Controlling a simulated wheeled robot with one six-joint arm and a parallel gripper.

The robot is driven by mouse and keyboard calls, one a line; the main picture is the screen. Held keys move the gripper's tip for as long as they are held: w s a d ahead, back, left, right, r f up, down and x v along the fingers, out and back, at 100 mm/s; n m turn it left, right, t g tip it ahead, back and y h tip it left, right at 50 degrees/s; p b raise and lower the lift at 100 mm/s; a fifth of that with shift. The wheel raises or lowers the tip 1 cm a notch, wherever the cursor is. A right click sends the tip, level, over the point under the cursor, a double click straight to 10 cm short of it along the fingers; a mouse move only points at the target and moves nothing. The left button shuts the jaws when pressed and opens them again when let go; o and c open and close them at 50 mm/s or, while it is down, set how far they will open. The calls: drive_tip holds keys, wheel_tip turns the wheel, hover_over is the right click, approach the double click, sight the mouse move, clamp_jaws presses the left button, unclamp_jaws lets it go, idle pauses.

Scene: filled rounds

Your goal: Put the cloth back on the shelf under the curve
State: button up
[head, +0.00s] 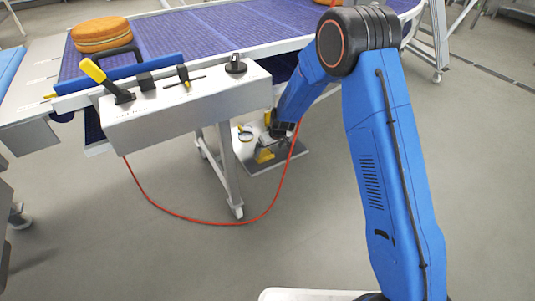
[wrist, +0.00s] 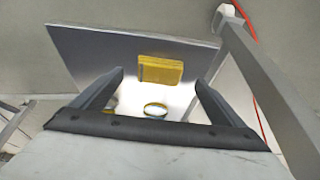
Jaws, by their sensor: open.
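The cloth is a folded yellow pad (wrist: 160,69) lying on a shiny grey metal shelf (wrist: 90,50) in the wrist view. In the head view the cloth (head: 264,155) shows on the low shelf (head: 282,164) under the belt's curve. My gripper (wrist: 160,78) is open, with nothing between its fingers. Its fingertips point toward the cloth, one to each side of it in the picture, and seem apart from it. In the head view my gripper (head: 283,129) is small and dark, above the shelf and partly hidden by my arm.
A small round tin or ring (wrist: 155,110) lies on the shelf nearer the gripper. A grey leg (wrist: 262,80) stands right of the shelf in the wrist view. A red cable (head: 225,223) hangs below the control box (head: 190,105). A round cheese (head: 100,34) sits on the blue belt (head: 195,38).

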drive_tip(key=s+d+r+m, duration=0.1)
drive_tip(key=s+d+r, duration=0.55)
drive_tip(key=r, duration=0.35)
drive_tip(key=s+d+r+m, duration=0.1)
drive_tip(key=s+d+r, duration=0.55)
drive_tip(key=r, duration=0.45)
drive_tip(key=s+d+r+m, duration=0.1)
drive_tip(key=s+d+r, duration=0.55)
drive_tip(key=r, duration=0.35)
drive_tip(key=s+d+r+m+h, duration=0.1)
drive_tip(key=s+d, duration=0.3)
drive_tip(key=s, duration=0.5)
drive_tip(key=s+d+r+m, duration=0.1)
drive_tip(key=s+d, duration=0.4)
drive_tip(key=s, duration=0.5)
drive_tip(key=s+d+r+m+t+h, duration=0.1)
drive_tip(key=s+d+r, duration=0.2)
drive_tip(key=s, duration=0.6)
drive_tip(key=shift+s+d+m+h, duration=0.3)
drive_tip(key=shift+d+m, duration=0.1)
drive_tip(key=shift+d, duration=0.65)
